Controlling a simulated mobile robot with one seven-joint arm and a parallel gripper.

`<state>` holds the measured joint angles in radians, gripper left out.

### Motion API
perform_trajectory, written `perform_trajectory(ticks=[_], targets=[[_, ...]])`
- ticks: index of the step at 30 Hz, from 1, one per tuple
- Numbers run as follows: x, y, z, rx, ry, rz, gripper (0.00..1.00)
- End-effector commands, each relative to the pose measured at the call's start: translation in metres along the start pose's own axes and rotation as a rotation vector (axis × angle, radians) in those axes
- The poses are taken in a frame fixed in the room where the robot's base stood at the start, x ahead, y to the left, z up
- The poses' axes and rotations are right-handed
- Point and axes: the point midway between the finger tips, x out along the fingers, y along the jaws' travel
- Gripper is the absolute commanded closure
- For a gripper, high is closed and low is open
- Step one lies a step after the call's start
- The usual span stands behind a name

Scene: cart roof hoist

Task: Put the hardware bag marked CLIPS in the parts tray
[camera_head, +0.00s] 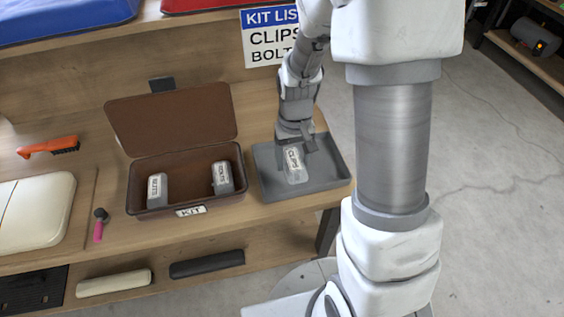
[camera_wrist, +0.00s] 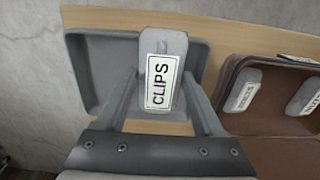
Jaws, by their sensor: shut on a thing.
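The CLIPS hardware bag (camera_head: 294,165) is a small pale grey bag with a white label. My gripper (camera_head: 296,146) is shut on it, and the bag is over the grey parts tray (camera_head: 330,176) to the right of the kit box. I cannot tell whether the bag touches the tray floor. In the wrist view the CLIPS bag (camera_wrist: 163,68) is between the two fingers of my gripper (camera_wrist: 163,80), with its label readable. The tray (camera_wrist: 92,70) lies behind the bag there and looks otherwise empty.
The open brown kit box (camera_head: 165,208) holds two labelled bags: a left bag (camera_head: 157,190) and a right bag (camera_head: 222,178). A kit list sign (camera_head: 268,35) stands behind. An orange-handled brush (camera_head: 48,147) and a pink-handled tool (camera_head: 100,225) lie at the left.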

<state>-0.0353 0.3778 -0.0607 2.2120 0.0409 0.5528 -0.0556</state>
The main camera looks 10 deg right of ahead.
Motion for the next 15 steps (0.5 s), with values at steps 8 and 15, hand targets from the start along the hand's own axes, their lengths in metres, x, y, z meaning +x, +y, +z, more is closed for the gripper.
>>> perform_trajectory(ticks=[8, 15], targets=[[0.029, -0.017, -0.046, -0.001, 0.000, 0.000, 0.91], [0.039, -0.021, -0.059, -0.001, 0.000, 0.000, 0.91]])
